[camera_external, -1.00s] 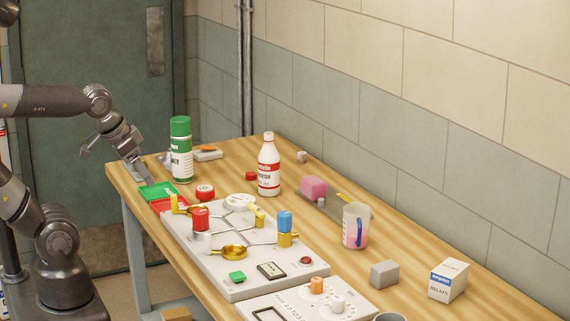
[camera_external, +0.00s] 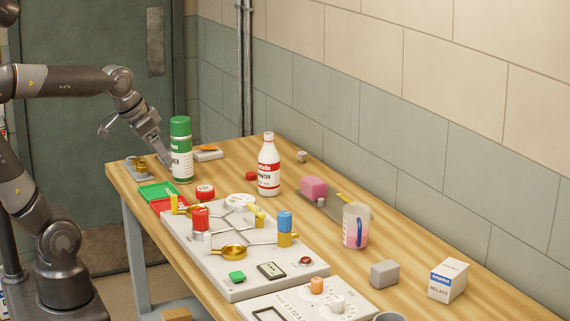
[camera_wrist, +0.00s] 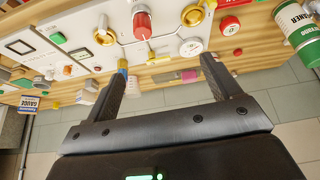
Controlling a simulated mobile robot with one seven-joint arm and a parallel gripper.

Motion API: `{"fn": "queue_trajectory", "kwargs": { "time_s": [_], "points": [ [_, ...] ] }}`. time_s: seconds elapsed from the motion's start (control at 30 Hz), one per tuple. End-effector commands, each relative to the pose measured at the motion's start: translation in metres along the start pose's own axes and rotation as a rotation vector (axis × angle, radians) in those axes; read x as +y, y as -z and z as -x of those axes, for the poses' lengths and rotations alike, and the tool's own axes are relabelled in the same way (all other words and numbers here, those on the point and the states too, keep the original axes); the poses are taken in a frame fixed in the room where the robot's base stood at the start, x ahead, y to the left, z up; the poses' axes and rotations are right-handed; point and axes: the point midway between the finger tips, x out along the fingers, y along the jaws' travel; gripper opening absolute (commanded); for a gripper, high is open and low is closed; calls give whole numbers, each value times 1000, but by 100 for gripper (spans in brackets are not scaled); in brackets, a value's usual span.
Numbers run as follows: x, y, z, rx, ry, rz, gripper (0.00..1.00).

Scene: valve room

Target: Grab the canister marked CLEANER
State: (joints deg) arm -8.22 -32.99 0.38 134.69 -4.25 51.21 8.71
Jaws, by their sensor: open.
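The canister marked CLEANER (camera_external: 181,152) stands upright at the far left end of the wooden table; it has a green cap and a green and white label, of which only the end of the word shows. In the wrist view the canister (camera_wrist: 302,32) is at the upper right edge, partly cut off and outside my fingers. My gripper (camera_external: 160,160) is at the canister's left side in the external view, above the table; whether it touches cannot be told. In the wrist view my gripper (camera_wrist: 163,75) is open with nothing held between its fingers.
A white bottle with a red label (camera_external: 268,168) stands right of the canister. A grey valve panel (camera_external: 215,274) fills the table's middle. A brass fitting (camera_external: 141,165) sits at the left corner.

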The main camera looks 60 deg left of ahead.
Motion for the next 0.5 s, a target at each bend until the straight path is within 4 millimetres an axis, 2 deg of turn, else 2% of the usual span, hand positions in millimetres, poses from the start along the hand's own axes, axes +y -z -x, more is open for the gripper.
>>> {"fn": "queue_trajectory", "kwargs": {
  "time_s": [0.03,0.2,0.37,0.5],
  "points": [
    [-14,18,-3,-6,6,18,83],
    [-64,69,-15,-8,13,47,83],
    [-126,108,-30,-2,24,75,83],
    [-189,132,-46,7,38,99,83]
  ]
}}
